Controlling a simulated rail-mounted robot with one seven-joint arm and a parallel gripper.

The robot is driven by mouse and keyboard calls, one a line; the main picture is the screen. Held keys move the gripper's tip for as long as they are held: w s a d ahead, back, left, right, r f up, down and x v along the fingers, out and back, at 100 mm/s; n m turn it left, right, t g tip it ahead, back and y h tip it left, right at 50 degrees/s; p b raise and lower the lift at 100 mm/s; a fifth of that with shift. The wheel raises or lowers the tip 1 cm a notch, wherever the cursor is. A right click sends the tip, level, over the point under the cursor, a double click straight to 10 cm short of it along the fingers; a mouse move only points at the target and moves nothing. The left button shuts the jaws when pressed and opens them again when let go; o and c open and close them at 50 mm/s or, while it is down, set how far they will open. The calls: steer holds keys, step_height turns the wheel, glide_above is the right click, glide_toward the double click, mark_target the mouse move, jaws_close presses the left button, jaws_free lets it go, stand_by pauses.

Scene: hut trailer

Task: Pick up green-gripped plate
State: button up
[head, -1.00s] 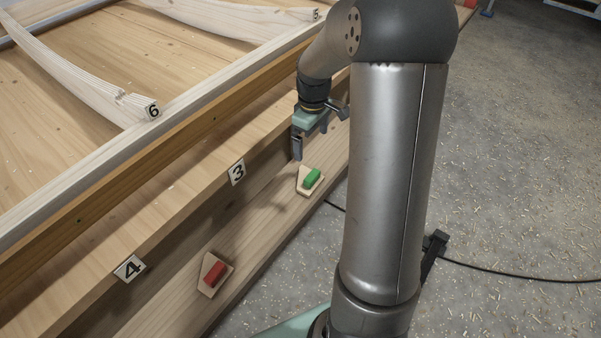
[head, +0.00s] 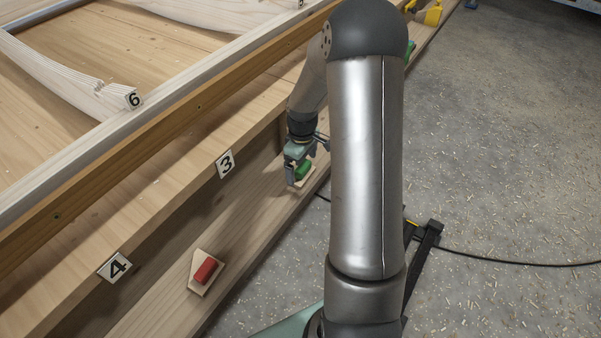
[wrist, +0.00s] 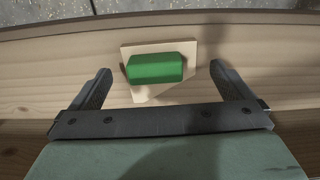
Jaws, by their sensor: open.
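The green-gripped plate is a small light wooden plate (wrist: 186,48) with a green block grip (wrist: 155,68) on top. It lies on the lower wooden ledge, and the green grip also shows in the head view (head: 303,169), partly behind my gripper. My gripper (wrist: 160,77) is open above the plate. In the wrist view its two fingers stand apart to the left and right of the green grip, with gaps on both sides and nothing held. In the head view my gripper (head: 296,180) is low over the ledge, close to the plate.
A red-gripped plate (head: 205,271) lies nearer on the same ledge (head: 170,310). A beam with number tags 3 (head: 226,164) and 4 (head: 114,266) runs along the ledge's left. A yellow object (head: 432,14) stands far up the ledge. The floor at right carries a black cable.

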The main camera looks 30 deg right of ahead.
step_height(320, 180, down, 3)
steer(key=shift+r, duration=0.2)
steer(key=c, duration=1.3)
steer(key=shift+r, duration=0.1)
